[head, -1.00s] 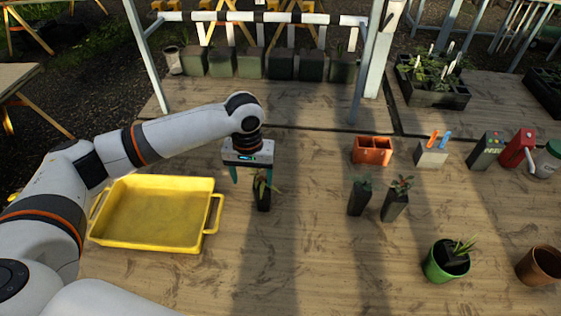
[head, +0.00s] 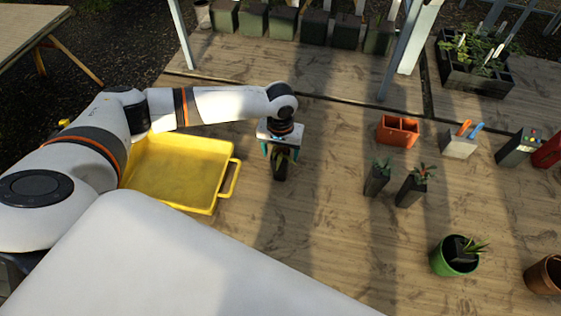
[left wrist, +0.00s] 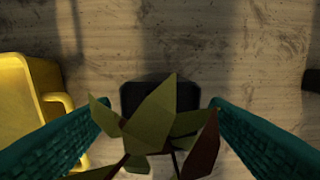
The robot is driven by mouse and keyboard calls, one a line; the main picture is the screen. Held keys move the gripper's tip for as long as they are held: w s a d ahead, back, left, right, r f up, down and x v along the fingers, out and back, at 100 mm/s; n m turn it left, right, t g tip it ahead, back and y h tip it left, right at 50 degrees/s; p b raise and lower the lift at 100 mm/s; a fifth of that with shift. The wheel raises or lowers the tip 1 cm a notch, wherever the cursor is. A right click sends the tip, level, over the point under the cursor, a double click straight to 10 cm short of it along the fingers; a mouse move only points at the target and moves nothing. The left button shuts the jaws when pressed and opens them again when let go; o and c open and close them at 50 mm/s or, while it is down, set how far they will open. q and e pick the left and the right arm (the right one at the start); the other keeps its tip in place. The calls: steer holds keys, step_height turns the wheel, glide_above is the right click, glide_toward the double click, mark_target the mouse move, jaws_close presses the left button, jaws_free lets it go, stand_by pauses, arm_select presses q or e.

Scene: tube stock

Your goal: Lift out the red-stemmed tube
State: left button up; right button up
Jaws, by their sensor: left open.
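A dark tube (head: 280,171) with an olive-green plant stands on the wooden table, right of the yellow tray. My left gripper (head: 281,153) is open over it, pointing down. In the left wrist view the plant's leaves (left wrist: 155,125), one reddish-brown, are between the open fingers, and the dark tube (left wrist: 160,93) shows behind them. Two more dark tubes stand to the right: one with green leaves (head: 376,181), one with green leaves and reddish-orange parts (head: 411,190). Another dark tube (head: 458,250) sits tilted in a green pot. My right gripper is not in view.
The yellow tray (head: 231,183) is empty, left of the gripper. An orange divided box (head: 397,131), a grey block with orange and blue sticks (head: 459,146), a device with coloured buttons (head: 517,148) and a brown pot (head: 544,275) stand at right. The table's middle is clear.

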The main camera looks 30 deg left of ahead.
arm_select(q)
steer(key=shift+s+f, duration=0.1)
steer(key=shift+f, duration=1.55)
steer(key=shift+c, duration=0.3)
steer(key=c, duration=1.1)
